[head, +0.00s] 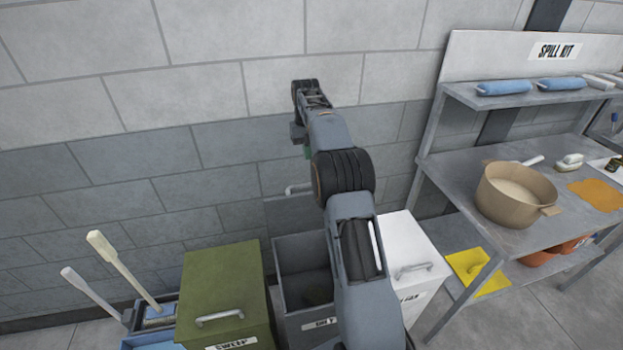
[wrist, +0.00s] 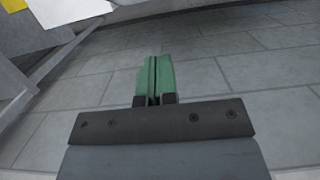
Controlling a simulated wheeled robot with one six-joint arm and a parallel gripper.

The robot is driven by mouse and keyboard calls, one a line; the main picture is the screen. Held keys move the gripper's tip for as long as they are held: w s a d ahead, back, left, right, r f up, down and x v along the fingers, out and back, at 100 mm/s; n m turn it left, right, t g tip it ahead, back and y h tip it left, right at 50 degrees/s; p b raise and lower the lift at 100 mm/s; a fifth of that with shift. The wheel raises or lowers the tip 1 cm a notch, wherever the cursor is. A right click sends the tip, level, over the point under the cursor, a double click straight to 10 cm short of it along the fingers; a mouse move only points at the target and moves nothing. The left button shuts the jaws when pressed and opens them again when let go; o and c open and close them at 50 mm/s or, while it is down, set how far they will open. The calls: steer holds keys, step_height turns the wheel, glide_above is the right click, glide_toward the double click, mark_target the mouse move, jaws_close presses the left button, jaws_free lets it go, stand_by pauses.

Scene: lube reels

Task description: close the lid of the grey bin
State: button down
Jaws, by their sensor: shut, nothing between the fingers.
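The grey bin (head: 300,255) stands between a green bin and a white bin in the head view. Its lid (head: 287,211) is open and stands up at the back, near the wall, with a pale handle (head: 298,188) at its upper edge. My arm hides the right part of the bin and lid. Something dark lies inside the bin. In the wrist view my gripper (wrist: 154,78) is shut, its green fingers together and empty, with floor beyond them. In the head view only a bit of green shows below my wrist, above the lid; I cannot tell its distance from the lid.
The green bin (head: 222,284) and white bin (head: 404,252), both closed, flank the grey bin. Long pale handles (head: 122,266) rise at the left. A metal bench (head: 480,160) with a tan pot (head: 515,198) stands at the right. The wall is close behind.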

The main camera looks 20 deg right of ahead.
steer(key=s+f, duration=0.4)
steer(key=f, duration=0.1)
steer(key=shift+a, duration=0.45)
steer(key=shift+f+b, duration=0.1)
steer(key=shift+b, duration=0.3)
